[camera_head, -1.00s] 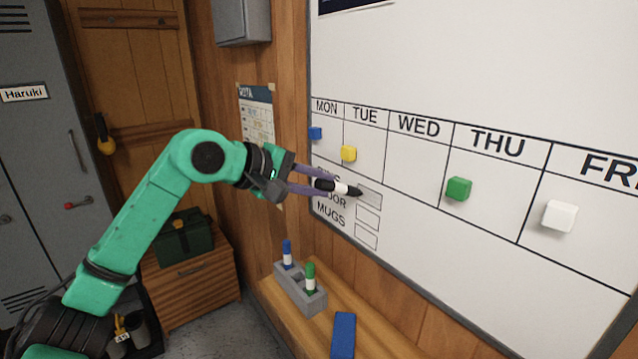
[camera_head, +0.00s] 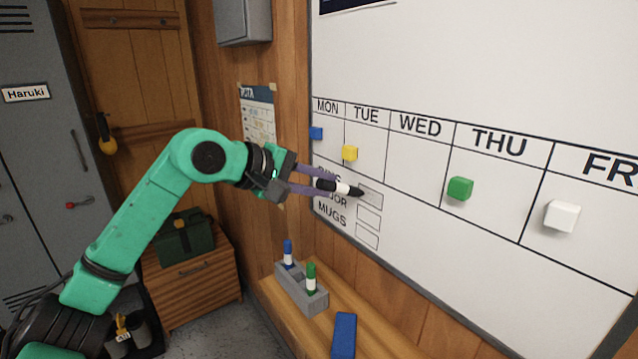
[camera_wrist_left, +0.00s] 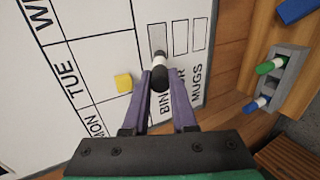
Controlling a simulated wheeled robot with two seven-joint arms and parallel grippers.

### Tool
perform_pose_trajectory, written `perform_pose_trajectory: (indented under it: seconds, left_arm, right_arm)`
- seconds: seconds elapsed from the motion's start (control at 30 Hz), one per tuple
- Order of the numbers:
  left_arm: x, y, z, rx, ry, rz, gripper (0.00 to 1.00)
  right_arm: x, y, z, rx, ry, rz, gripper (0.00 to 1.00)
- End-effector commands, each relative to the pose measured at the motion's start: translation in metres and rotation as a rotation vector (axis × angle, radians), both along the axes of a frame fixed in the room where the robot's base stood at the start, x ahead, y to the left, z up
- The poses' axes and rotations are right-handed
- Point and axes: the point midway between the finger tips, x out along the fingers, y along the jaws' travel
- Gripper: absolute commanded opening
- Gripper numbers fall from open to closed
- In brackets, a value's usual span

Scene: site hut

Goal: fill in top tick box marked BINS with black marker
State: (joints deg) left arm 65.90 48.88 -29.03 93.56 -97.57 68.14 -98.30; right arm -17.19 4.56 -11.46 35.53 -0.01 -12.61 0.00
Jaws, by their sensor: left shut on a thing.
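My left gripper (camera_head: 325,186) is shut on the black marker (camera_head: 343,189), a black pen with a white band. The marker points right at the whiteboard (camera_head: 450,90), its tip at the left part of the top tick box (camera_head: 372,199). I cannot tell whether the tip touches. The top box looks grey inside. It also looks grey in the left wrist view (camera_wrist_left: 158,36), where the marker's dark end (camera_wrist_left: 160,78) shows between my fingers. The marker and fingers partly cover the labels BINS and the one below. The two lower boxes (camera_head: 368,217) look white. My right gripper is not in view.
Blue (camera_head: 316,133), yellow (camera_head: 350,152), green (camera_head: 460,188) and white (camera_head: 562,216) magnets sit on the board. Below, a grey holder (camera_head: 312,301) with blue and green markers and a blue block (camera_head: 343,336) stand on a wooden ledge (camera_head: 385,340).

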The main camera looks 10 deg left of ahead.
Motion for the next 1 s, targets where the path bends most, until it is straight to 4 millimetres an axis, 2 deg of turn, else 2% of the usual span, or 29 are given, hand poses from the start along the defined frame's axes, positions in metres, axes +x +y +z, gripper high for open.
perform_pose_trajectory:
  seconds: [1.0]
  left_arm:
    - [-0.015,-0.021,-0.001,0.001,-0.001,-0.001,0.00]
  right_arm:
    - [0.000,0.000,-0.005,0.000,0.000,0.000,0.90]
